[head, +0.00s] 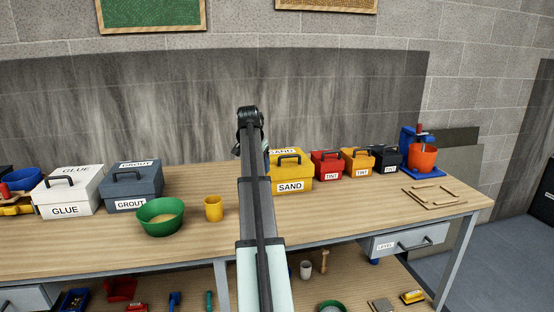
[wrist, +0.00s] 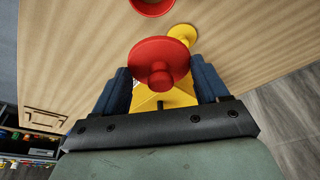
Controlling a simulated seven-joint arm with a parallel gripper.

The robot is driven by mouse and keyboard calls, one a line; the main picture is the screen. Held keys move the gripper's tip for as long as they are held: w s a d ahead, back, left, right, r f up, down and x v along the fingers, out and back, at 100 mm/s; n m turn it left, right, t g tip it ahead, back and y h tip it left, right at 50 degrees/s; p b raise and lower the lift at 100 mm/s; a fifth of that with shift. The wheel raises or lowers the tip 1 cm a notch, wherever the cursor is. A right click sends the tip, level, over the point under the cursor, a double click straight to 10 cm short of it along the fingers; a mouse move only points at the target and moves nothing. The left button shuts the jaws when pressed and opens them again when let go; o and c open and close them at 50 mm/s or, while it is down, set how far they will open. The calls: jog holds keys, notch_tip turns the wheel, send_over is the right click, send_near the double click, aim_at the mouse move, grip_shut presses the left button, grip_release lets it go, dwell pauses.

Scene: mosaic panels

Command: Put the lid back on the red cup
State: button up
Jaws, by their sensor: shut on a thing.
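The red lid (wrist: 158,48), a flat disc with a round knob, sits between the blue fingers of my gripper (wrist: 162,64) in the wrist view. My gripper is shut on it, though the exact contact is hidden. A red round rim (wrist: 152,6), cut off by the top edge of the wrist view, looks like the red cup, apart from the lid. In the head view my arm crosses the middle of the bench; my fingers, the lid and the red cup do not show there.
A yellow cup (head: 213,209) and a green bowl (head: 161,218) stand left of my arm. The yellow SAND box (head: 291,172) and smaller TINT boxes stand to its right. The GROUT box (head: 132,185) and GLUE box (head: 68,190) are at the left.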

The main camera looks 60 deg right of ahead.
jog(key=shift+s+a+f+n+t, duration=0.15)
jog(key=shift+a+f+n, duration=0.1)
jog(key=shift+a+n, duration=0.45)
jog(key=shift+w+a+f+n+t, duration=0.1)
jog(key=shift+a+f+n, duration=0.3)
jog(key=shift+a, duration=0.5)
jog(key=shift+s+a+f+n+t, duration=0.1)
jog(key=shift+a+f+n+t, duration=0.05)
jog(key=shift+a+n, duration=0.6)
jog(key=shift+f, duration=0.2)
notch_tip(320, 180, down, 6)
jog(key=shift+f, duration=0.15)
dwell(0.8)
jog(key=o, duration=1)
jog(key=shift+r, duration=0.2)
